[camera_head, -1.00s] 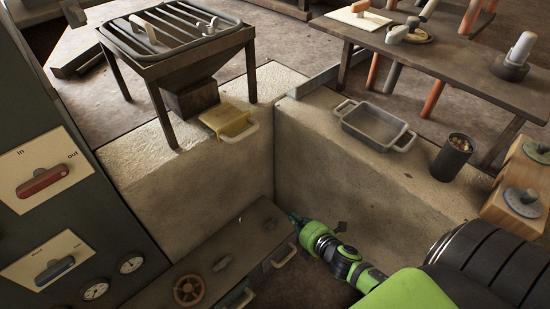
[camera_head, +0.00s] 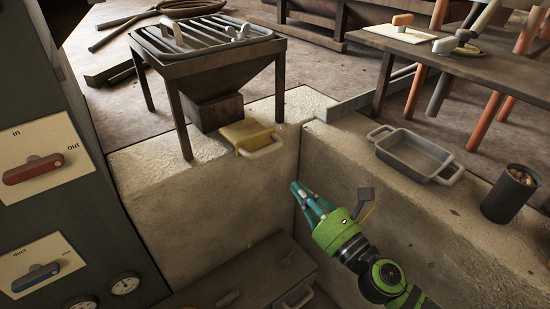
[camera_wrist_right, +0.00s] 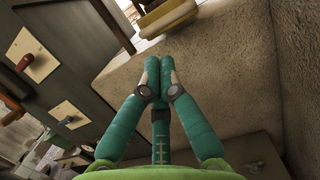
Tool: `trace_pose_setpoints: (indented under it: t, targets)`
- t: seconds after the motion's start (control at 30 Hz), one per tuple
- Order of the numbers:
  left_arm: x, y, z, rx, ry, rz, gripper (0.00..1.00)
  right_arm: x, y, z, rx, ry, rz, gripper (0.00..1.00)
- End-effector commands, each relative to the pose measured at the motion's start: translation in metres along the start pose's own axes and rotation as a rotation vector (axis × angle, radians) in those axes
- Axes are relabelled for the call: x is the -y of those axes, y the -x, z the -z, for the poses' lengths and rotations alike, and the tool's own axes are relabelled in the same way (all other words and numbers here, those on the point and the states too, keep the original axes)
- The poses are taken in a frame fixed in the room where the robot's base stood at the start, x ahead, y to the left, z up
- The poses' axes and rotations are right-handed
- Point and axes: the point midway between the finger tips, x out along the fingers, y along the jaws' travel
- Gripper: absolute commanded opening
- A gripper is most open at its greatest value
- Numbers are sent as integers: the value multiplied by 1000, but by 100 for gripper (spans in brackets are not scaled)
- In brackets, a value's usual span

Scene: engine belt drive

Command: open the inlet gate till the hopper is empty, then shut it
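The hopper (camera_head: 225,80) stands on legs on a stone ledge, with a bar grate on top and a funnel narrowing to a box below. A yellow inlet gate (camera_head: 246,132) with a pale handle (camera_head: 264,148) sticks out beside that box. The gate also shows at the top of the right wrist view (camera_wrist_right: 166,17). My right gripper (camera_head: 302,193) is below and right of the gate handle, apart from it. Its teal fingertips (camera_wrist_right: 159,65) are together with nothing between them. The hopper's contents cannot be made out. My left gripper is not in view.
A grey cabinet at the left carries a red in/out lever (camera_head: 33,169) and a blue lever (camera_head: 36,277). On the right ledge stand a metal tray (camera_head: 414,154) and a dark cup (camera_head: 509,194). A low metal box (camera_head: 250,277) lies below. The space around the gripper is open.

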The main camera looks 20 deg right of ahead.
Motion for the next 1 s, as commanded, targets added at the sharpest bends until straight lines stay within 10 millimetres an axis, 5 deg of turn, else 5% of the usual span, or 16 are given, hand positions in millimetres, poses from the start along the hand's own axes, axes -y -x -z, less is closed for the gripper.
trace_pose_setpoints:
  t: [0.5, 1.0]
  targets:
    - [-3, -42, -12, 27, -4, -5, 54, 0, -82, 0, 0, -1, 1, 0]
    - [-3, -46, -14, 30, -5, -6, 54, 0, -95, 1, -2, -2, 1, 0]
